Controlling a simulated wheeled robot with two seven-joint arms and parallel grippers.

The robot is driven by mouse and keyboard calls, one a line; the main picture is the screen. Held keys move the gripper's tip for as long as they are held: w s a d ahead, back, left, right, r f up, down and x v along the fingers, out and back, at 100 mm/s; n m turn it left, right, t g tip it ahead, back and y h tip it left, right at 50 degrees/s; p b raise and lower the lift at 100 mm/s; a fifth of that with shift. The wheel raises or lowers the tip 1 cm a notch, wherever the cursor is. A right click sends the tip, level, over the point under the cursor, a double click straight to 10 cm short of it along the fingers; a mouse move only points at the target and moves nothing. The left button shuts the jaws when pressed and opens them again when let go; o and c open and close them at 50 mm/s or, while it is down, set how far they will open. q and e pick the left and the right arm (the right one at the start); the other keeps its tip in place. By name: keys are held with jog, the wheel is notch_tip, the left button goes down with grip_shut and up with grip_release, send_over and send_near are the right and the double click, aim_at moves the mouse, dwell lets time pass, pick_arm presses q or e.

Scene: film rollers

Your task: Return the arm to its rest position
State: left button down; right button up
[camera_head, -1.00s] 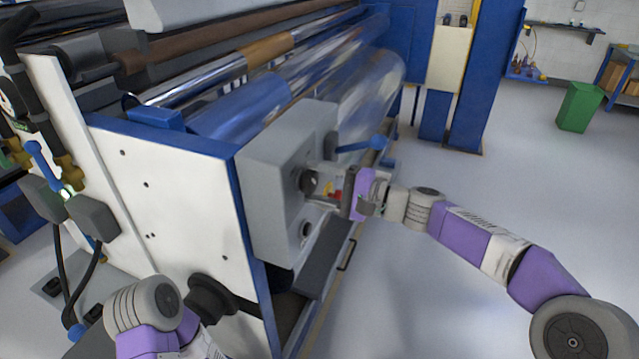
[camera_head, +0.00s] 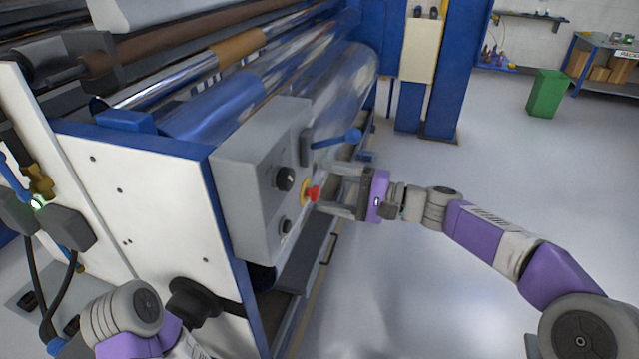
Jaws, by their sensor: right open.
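My right arm comes in from the right, and its gripper (camera_head: 338,190) is open and empty. Its two fingers point left at the grey control box (camera_head: 245,185) on the end of the film roller machine, just right of the box's front face. The box carries a black knob (camera_head: 286,179), a red button on a yellow base (camera_head: 312,193) and a lower dark knob (camera_head: 286,226). A lever with a blue handle (camera_head: 352,136) sticks out above the gripper. Part of my left arm shows at the bottom left; its gripper is out of the picture.
The white side panel (camera_head: 150,210) with blue edges stands left of the box. A shiny film roll (camera_head: 345,85) lies behind it. A blue column (camera_head: 450,75) and a green bin (camera_head: 546,93) stand farther back. The floor (camera_head: 430,285) below the right arm is clear.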

dwell(0.3)
jog(key=s+f+m+g+h, duration=0.15)
jog(key=f+h, duration=0.25)
jog(key=f, duration=1.2)
jog(key=s+f+g+h, duration=0.2)
jog(key=f+h, duration=0.1)
jog(key=f, duration=1.2)
jog(key=s+d+f+n+g+h, duration=0.2)
jog(key=s+f+n+h, duration=0.3)
jog(key=s+f, duration=1.6)
notch_tip(320, 180, down, 2)
jog(key=shift+s+d+n+g, duration=0.2)
jog(key=shift+s+n+g, duration=0.25)
jog(key=shift+n, duration=0.3)
